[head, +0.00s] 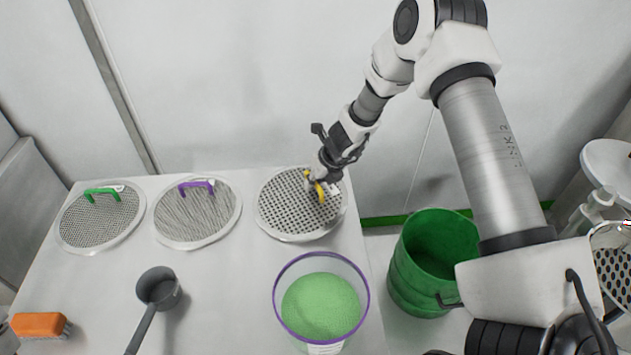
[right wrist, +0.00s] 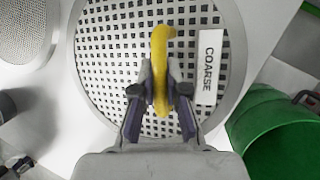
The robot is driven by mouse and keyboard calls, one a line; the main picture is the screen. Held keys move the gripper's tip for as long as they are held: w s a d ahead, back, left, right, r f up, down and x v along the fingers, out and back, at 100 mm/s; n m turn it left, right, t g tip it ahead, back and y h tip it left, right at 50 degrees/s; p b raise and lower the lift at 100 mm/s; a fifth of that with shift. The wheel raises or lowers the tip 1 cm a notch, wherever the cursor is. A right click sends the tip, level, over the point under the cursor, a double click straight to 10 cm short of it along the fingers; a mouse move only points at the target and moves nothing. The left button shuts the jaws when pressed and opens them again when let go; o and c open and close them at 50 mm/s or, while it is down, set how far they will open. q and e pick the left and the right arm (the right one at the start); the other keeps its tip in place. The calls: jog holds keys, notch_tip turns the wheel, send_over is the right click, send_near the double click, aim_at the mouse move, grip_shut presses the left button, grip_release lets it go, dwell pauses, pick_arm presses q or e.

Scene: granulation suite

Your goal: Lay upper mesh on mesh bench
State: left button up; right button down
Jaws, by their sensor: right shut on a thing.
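A round mesh disc (head: 290,215) with large square holes, a pale rim and a yellow handle (head: 320,191) is at the right end of the white bench (head: 240,300). In the right wrist view the disc (right wrist: 110,60) carries a label reading COARSE. My right gripper (head: 317,183) is shut on the yellow handle, also seen in the right wrist view (right wrist: 160,60). The disc looks flat on the bench or very close above it; I cannot tell which. My left gripper is not in view.
A green-handled mesh (head: 95,220) and a purple-handled mesh (head: 195,220) lie to the left. In front are a purple-rimmed container of green granules (head: 320,305), a grey scoop (head: 158,287) and an orange brush (head: 40,324). A green bucket (head: 405,285) stands beside the bench's right edge.

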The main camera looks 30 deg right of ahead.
jog(key=shift+f+b, duration=0.85)
jog(key=shift+f, duration=0.05)
dwell(0.4)
jog(key=c, duration=1.1)
grip_release()
jog(key=shift+r, duration=0.2)
notch_tip(320, 180, up, 9)
jog(key=shift+w+f, duration=0.1)
jog(key=shift+f, duration=0.1)
jog(key=shift+r, duration=0.6)
